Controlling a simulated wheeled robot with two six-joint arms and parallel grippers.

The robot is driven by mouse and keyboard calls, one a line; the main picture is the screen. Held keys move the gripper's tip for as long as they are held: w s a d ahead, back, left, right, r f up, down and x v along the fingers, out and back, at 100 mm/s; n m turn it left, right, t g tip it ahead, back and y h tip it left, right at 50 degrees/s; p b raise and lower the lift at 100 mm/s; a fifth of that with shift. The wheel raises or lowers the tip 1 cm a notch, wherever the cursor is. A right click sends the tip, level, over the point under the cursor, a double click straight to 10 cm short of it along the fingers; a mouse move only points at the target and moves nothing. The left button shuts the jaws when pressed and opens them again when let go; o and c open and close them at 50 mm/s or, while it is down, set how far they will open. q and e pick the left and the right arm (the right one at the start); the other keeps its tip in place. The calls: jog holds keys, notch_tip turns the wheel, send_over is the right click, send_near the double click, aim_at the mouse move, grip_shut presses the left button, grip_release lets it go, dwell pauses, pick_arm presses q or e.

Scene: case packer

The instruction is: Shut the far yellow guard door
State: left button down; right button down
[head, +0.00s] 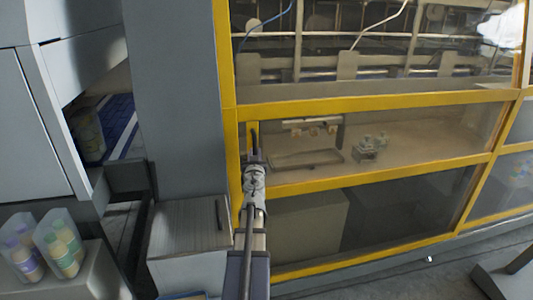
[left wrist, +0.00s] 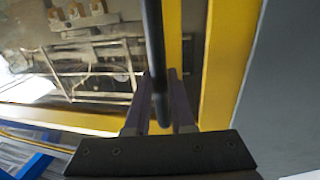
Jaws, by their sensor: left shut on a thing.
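The yellow guard door (head: 380,173) has a yellow frame and clear panels, and fills the middle and right of the head view. Its dark bar handle (head: 255,137) is near the left upright. My left gripper (head: 254,162) is at this handle. In the left wrist view, the handle (left wrist: 152,35) is a black bar running between the fingers of my left gripper (left wrist: 160,88), which is shut on it. A narrow dark strip shows between two yellow uprights there. I cannot tell whether the door is fully closed. My right gripper is not in view.
A grey column (head: 175,90) stands left of the yellow frame. A light grey box (head: 188,235) is below it. Clear bins of bottles (head: 45,248) sit at the lower left. Machinery shows behind the panels. Grey floor is at the lower right, with a dark object (head: 505,275) there.

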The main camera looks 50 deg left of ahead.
pick_arm(q)
jog(key=shift+s+a, duration=0.25)
jog(key=c, duration=0.8)
grip_release()
jog(key=shift+s, duration=0.15)
jog(key=shift+o, duration=0.2)
jog(key=shift+d, duration=0.1)
jog(key=v, duration=0.7)
jog(key=shift+s+d, duration=0.2)
jog(key=shift+d, duration=0.05)
